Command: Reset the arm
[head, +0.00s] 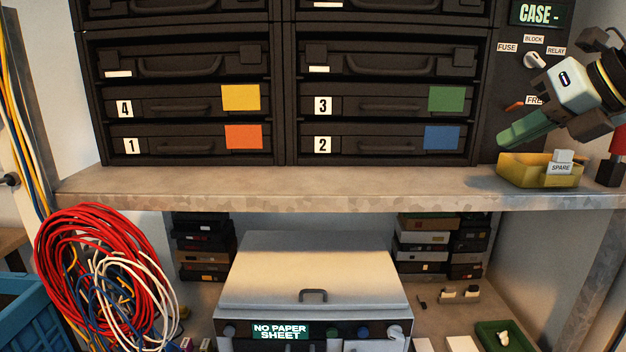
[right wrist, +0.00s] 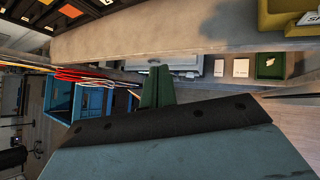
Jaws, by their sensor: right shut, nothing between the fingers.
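My right gripper (head: 507,140) is at the upper right of the head view, in front of the dark cabinet and above the shelf. Its green fingers point left and slightly down. They are shut with nothing between them. In the right wrist view the green fingers (right wrist: 157,86) also show together and empty, with the shelf edge and lower bench beyond them. The yellow tray (head: 515,170) on the shelf is just below the fingers, apart from them. My left gripper is in neither view.
The metal shelf (head: 300,187) runs across below the drawer cabinet (head: 285,100). A white-lidded machine (head: 310,270) reading "NO PAPER SHEET" stands below. A knob (head: 534,61) is near my right gripper. The shelf's middle is clear.

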